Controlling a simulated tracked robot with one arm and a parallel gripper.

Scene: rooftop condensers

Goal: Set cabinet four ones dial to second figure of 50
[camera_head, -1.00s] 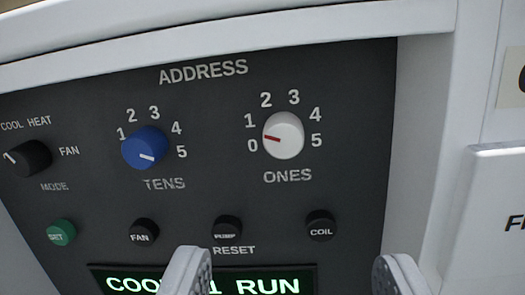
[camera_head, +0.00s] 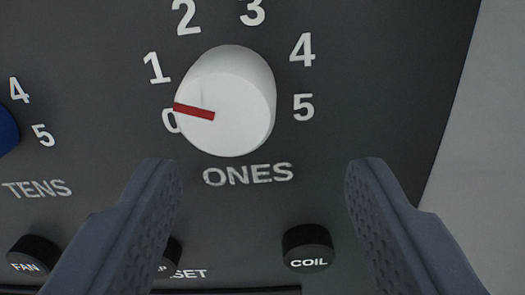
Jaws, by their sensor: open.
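The white ones dial (camera_head: 238,105) sits on the dark control panel (camera_head: 390,60), above the label ONES. Its red pointer line points left, at the 0, which the knob partly covers. The figures 1 to 5 run around it clockwise. My gripper (camera_head: 262,180) is open and empty. Its two fingers stand apart, one to the left and one to the right, lower in the picture than the dial. No contact with the dial shows. The cabinet's number is not in view.
The blue tens dial (camera_head: 6,130) is cut off at the left edge. Below are the black COIL button (camera_head: 308,248), the FAN button (camera_head: 35,258) and another button (camera_head: 170,254) partly hidden by my left finger. A pale cabinet wall (camera_head: 490,150) borders the panel on the right.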

